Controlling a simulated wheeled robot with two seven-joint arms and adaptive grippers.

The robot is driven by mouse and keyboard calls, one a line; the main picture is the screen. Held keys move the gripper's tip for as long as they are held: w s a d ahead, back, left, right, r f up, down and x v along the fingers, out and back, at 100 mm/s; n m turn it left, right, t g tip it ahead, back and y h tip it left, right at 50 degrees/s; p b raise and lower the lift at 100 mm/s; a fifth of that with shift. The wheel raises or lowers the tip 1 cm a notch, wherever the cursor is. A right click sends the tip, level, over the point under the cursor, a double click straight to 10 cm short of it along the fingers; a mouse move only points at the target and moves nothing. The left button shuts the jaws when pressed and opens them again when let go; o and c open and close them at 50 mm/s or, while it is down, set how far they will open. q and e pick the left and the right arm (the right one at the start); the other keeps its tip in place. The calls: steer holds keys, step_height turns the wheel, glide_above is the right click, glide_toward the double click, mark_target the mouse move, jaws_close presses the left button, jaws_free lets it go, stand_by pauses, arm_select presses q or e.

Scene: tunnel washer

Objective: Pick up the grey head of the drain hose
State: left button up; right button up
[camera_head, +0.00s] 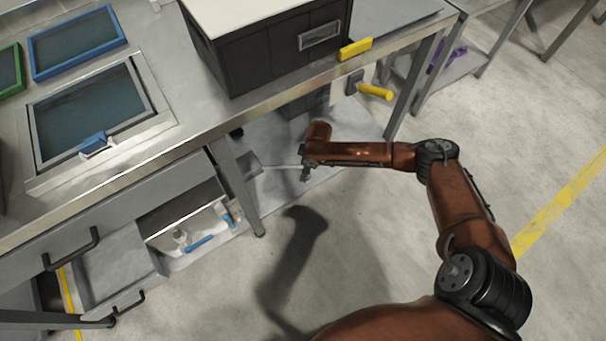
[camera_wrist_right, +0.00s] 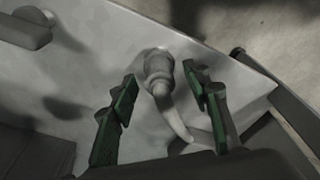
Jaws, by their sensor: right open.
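In the right wrist view the grey hose head (camera_wrist_right: 158,68) is a stubby, ribbed piece with a pale curved, tapering part running from it towards the lower right. My right gripper (camera_wrist_right: 160,82) is open, its green-padded fingers on either side of the head. The head shows between the fingertips, with visible gaps on both sides; I cannot tell the remaining depth. In the head view my right gripper (camera_head: 305,170) is low beside the bench, over the lower shelf. The hose head cannot be made out there. My left gripper is not in view.
The steel bench (camera_head: 190,140) overhangs the lower shelf (camera_head: 350,125). A table leg (camera_head: 237,185) stands left of my gripper. A yellow handle (camera_head: 375,91) sticks out above my forearm. A dark box (camera_head: 270,50) sits on the bench. The floor in front is clear.

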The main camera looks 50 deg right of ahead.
steer(key=shift+c, duration=0.7)
jaws_close()
